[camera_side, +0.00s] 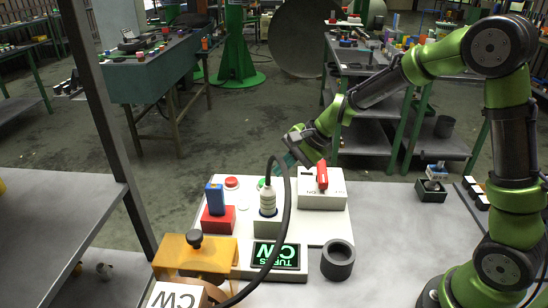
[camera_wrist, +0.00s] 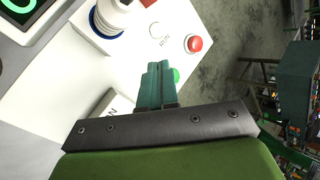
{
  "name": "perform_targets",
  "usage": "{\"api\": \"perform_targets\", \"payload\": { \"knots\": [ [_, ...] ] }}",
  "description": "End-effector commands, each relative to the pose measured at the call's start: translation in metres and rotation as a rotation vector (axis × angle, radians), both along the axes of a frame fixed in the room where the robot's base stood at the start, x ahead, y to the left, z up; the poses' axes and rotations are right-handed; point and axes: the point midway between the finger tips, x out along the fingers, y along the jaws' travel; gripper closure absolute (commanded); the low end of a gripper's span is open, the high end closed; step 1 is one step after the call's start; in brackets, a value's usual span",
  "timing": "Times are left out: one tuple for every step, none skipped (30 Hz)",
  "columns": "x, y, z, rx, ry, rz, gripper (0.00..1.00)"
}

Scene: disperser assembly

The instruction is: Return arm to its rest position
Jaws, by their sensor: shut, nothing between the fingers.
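A green button (camera_wrist: 176,75) is partly hidden behind the fingertips. The white switch box (camera_side: 322,200) carries a red lever (camera_side: 321,175).
A red button (camera_side: 232,182), a red block with a blue piece (camera_side: 215,198) and a display (camera_side: 276,255) are on the panel. A black hose (camera_side: 288,205) arches over it. A dark ring (camera_side: 338,260) and an orange unit (camera_side: 203,257) stand at the front.

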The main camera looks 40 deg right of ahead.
Motion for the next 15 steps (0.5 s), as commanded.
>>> {"api": "perform_targets", "payload": {
  "knots": [
    [-0.02,0.004,0.016,-0.046,-0.025,0.081,1.0],
    [-0.031,0.005,0.023,-0.077,-0.037,0.13,1.0],
    [-0.048,0.006,0.032,-0.117,-0.053,0.194,1.0],
    [-0.06,0.007,0.039,-0.152,-0.067,0.244,1.0],
    [-0.073,0.007,0.046,-0.185,-0.08,0.29,1.0],
    [-0.09,0.006,0.054,-0.231,-0.097,0.352,1.0],
    [-0.103,0.006,0.059,-0.268,-0.113,0.395,1.0],
    [-0.115,0.005,0.064,-0.303,-0.125,0.436,1.0],
    [-0.131,0.003,0.07,-0.351,-0.143,0.488,1.0],
    [-0.143,0.002,0.075,-0.387,-0.158,0.523,1.0],
    [-0.154,0.0,0.078,-0.424,-0.172,0.558,1.0],
    [-0.168,-0.002,0.083,-0.471,-0.191,0.597,1.0],
    [-0.179,-0.005,0.085,-0.505,-0.203,0.624,1.0],
    [-0.188,-0.007,0.088,-0.539,-0.217,0.648,1.0],
    [-0.199,-0.009,0.091,-0.58,-0.235,0.671,1.0]
  ]
}}
